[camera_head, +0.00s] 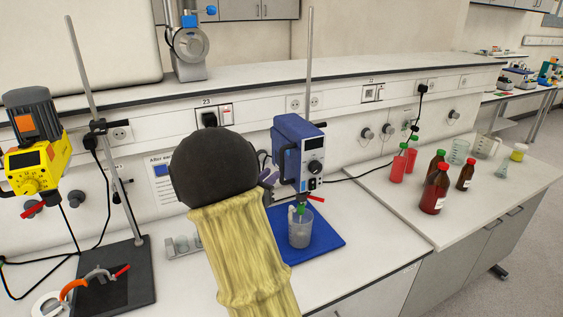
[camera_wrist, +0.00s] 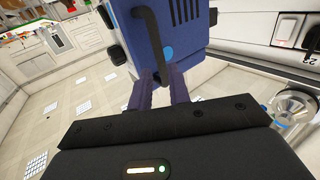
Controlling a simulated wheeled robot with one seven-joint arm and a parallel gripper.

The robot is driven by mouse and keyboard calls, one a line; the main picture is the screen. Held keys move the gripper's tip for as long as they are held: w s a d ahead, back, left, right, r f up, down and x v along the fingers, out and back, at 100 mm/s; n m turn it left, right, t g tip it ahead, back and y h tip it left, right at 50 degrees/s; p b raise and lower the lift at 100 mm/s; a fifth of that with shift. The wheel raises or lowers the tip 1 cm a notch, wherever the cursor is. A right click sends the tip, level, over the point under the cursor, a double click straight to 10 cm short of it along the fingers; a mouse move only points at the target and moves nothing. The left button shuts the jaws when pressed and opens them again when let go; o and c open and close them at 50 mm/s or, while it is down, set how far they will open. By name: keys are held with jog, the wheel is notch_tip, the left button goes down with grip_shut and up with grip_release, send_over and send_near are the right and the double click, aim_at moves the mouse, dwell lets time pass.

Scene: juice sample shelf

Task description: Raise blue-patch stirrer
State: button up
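The blue stirrer (camera_head: 299,152), a box with a grey front panel, a screen and a knob, is on an upright metal rod. Its shaft goes down into a clear beaker (camera_head: 300,232) on a blue base plate (camera_head: 324,240). In the wrist view the stirrer's blue housing (camera_wrist: 185,35) fills the top middle, with a black curved handle (camera_wrist: 148,35) and a blue round patch. My gripper (camera_wrist: 163,78) is at the stirrer's left side, its purple fingers either side of the handle's lower end. Whether they press on it cannot be made out. My forearm hides part of the bench.
A yellow stirrer (camera_head: 32,165) hangs on another stand at left. Red-brown bottles (camera_head: 435,193) and glassware stand on the bench at right. A raised shelf (camera_head: 260,93) runs along the back. A black cable leads rightward from the blue stirrer.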

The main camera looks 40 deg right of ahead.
aim_at(280, 166)
jog(key=p+x, duration=0.2)
jog(key=x, duration=0.5)
grip_shut()
